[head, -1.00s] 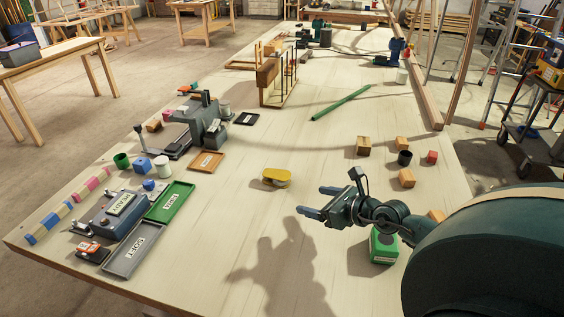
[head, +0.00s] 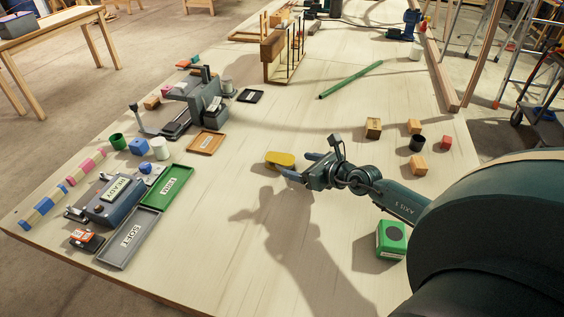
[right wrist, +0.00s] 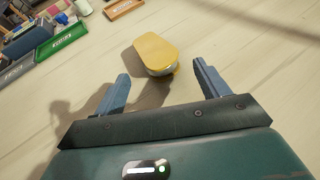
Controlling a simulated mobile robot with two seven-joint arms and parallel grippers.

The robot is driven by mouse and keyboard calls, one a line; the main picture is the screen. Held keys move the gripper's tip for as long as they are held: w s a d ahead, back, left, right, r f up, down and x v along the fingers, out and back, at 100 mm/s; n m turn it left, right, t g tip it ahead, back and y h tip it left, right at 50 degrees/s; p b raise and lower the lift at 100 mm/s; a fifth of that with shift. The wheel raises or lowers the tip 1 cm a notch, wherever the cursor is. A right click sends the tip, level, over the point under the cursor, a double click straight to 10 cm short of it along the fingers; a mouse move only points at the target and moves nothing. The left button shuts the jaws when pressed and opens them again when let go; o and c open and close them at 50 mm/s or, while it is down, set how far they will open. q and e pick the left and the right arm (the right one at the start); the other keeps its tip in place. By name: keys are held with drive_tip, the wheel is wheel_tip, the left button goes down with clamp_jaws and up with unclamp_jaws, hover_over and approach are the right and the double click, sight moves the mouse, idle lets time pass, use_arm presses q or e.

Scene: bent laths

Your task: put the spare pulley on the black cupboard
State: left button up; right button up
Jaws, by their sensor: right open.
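The pulley, a yellow rounded block with a grey part under it, lies on the workbench (head: 340,225) near its middle (head: 280,159). It also shows ahead of the fingers in the right wrist view (right wrist: 156,52). My right gripper (head: 298,166) is open just to the right of the pulley, its blue-grey fingers pointing at it. In the right wrist view the pulley sits in line with the gap between the fingertips, mostly beyond them, with nothing held. My left gripper is out of view. I cannot make out a black cupboard in these frames.
Left are a green tray (head: 166,189), a grey tray (head: 128,238) and a grey READY device (head: 113,199). A green box (head: 391,240) stands beneath my right arm. Several wooden blocks and a black cup (head: 417,143) lie to the right. A green rod (head: 351,79) lies farther back.

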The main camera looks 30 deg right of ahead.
sight(288, 161)
drive_tip(key=shift+x, duration=2.85)
drive_tip(key=shift+s, duration=0.1)
drive_tip(key=c, duration=1.2)
